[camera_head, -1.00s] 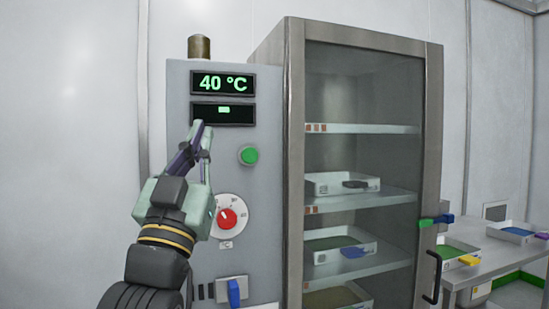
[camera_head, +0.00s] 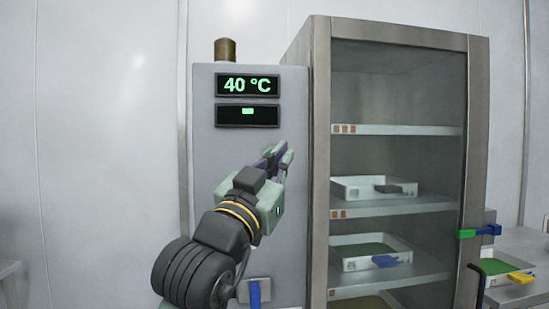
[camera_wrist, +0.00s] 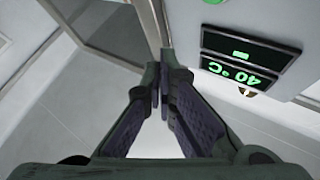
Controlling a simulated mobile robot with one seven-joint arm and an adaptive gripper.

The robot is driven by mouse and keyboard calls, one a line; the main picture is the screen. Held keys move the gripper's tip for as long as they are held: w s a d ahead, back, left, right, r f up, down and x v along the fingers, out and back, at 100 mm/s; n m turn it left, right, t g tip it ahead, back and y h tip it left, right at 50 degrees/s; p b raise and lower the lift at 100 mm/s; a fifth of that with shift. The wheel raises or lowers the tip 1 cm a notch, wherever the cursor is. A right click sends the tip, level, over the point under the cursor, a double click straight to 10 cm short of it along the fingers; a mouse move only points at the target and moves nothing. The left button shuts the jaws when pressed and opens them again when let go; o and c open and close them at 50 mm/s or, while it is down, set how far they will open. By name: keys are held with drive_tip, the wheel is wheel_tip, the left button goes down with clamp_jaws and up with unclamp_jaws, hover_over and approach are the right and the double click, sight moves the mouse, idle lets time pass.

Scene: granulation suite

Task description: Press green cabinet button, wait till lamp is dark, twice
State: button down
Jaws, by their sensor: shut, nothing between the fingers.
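The grey control cabinet (camera_head: 205,130) carries a brownish-amber lamp (camera_head: 225,50) on its top, which looks unlit. Its upper display (camera_head: 248,85) reads 40 °C, and the lower display (camera_head: 247,116) shows a short green bar. My gripper (camera_head: 279,152) is shut and empty in front of the panel, below and right of the displays. It covers the green button and the red dial in the head view. In the wrist view the closed fingertips (camera_wrist: 164,70) are left of the upside-down displays. A green sliver (camera_wrist: 213,1), probably the button, shows at the top edge. I cannot tell whether anything touches it.
A glass-fronted steel cabinet (camera_head: 322,150) stands close on the right, with trays (camera_head: 350,188) on its shelves and a green-and-blue latch (camera_head: 480,231). A blue switch (camera_head: 255,292) sits low on the control panel. A bench with another tray (camera_head: 500,272) is at far right.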

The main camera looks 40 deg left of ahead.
drive_tip(key=w+a+p, duration=0.1)
drive_tip(key=w+a, duration=0.4)
drive_tip(key=a, duration=0.1)
drive_tip(key=shift+w+a, duration=0.15)
drive_tip(key=shift+w, duration=0.05)
drive_tip(key=shift+a, duration=0.1)
idle(1.4)
drive_tip(key=shift+w+a, duration=0.25)
drive_tip(key=shift+w+a+p, duration=0.3)
drive_tip(key=shift+w+a, duration=0.05)
idle(0.9)
drive_tip(key=shift+s+d, duration=0.6)
drive_tip(key=shift+d, duration=0.1)
drive_tip(key=shift+b, duration=0.3)
drive_tip(key=s+d+b, duration=0.1)
drive_tip(key=s+d, duration=0.2)
drive_tip(key=shift+s+d, duration=0.15)
drive_tip(key=shift+d, duration=0.25)
